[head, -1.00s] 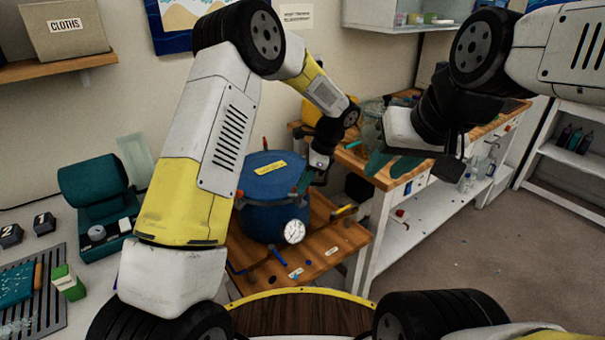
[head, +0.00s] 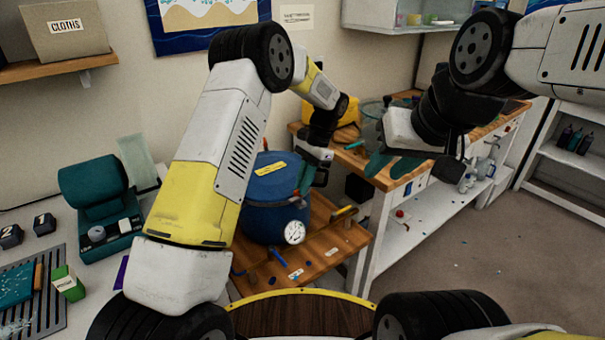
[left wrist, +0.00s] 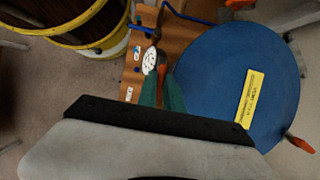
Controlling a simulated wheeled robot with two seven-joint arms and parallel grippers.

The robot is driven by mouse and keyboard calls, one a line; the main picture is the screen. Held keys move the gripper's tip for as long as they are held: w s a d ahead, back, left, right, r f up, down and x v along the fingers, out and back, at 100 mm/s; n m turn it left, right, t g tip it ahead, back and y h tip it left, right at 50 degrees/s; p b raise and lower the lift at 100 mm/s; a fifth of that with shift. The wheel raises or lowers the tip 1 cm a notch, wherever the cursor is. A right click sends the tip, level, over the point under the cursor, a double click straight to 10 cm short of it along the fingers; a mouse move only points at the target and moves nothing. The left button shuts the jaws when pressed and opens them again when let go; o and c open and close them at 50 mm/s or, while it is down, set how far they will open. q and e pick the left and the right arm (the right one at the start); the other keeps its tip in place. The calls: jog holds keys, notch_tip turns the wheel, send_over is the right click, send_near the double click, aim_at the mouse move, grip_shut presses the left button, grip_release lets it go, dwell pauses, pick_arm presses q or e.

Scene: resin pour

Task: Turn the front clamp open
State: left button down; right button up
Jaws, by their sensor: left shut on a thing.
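The blue pressure pot (head: 268,222) stands on a low wooden stand, with a yellow label on its lid (head: 270,180) and a white dial gauge (head: 294,232) on its front. The left wrist view shows the lid (left wrist: 220,85) from above. My left gripper (head: 306,182) is at the pot's right rim. In the left wrist view its teal fingers (left wrist: 163,92) are shut on the orange handle of the front clamp (left wrist: 162,73), beside the gauge (left wrist: 150,62). The fingers hide part of that clamp. My right gripper (head: 394,166) is open and empty, away from the pot.
Another orange clamp handle (left wrist: 299,144) sticks out at the lid's edge. A wooden workbench (head: 400,180) stands right of the pot. The floor at right is open.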

dwell(0.4)
pick_arm(q)
jog(key=c, duration=1.5)
grip_release()
jog(key=v, duration=0.8)
jog(key=shift+a, duration=0.1)
